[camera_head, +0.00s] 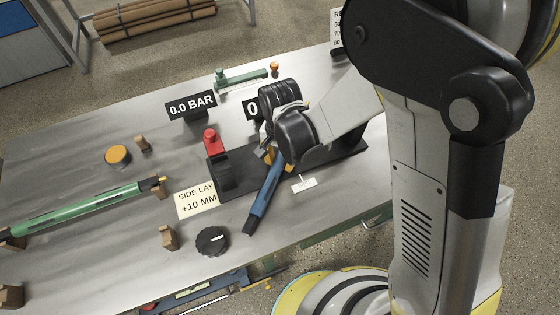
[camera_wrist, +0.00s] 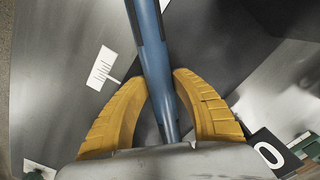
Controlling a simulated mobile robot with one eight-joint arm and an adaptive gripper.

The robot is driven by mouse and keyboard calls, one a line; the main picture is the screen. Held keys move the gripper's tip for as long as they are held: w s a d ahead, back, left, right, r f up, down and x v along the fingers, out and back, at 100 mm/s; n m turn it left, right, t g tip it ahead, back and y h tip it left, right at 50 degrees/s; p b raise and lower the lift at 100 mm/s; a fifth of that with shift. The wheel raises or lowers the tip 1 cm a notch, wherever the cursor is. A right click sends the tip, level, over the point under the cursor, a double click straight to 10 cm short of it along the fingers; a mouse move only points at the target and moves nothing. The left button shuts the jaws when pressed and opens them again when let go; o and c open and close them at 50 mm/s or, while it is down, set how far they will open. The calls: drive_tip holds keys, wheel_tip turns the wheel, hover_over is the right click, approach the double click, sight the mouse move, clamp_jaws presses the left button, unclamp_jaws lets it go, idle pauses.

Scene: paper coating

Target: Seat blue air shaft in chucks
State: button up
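The blue air shaft (camera_head: 264,198) is held tilted over the front edge of a black base (camera_head: 238,188). In the wrist view the shaft (camera_wrist: 152,45) runs between my yellow fingers. My gripper (camera_head: 271,157) is shut on the shaft near one end, and both fingertips (camera_wrist: 161,75) lie against its sides. A black block (camera_head: 224,172) on the left part of the base may be a chuck. My wrist and arm hide the middle of the base, so I cannot make out the other chuck. The shaft appears apart from the block.
A green shaft (camera_head: 80,210) lies on supports at the left. A black knob (camera_head: 212,241), a wooden block (camera_head: 168,237), a "SIDE LAY" card (camera_head: 197,200), a "0.0 BAR" sign (camera_head: 190,106) and a red part (camera_head: 211,140) stand near the base.

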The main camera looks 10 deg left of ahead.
clamp_jaws()
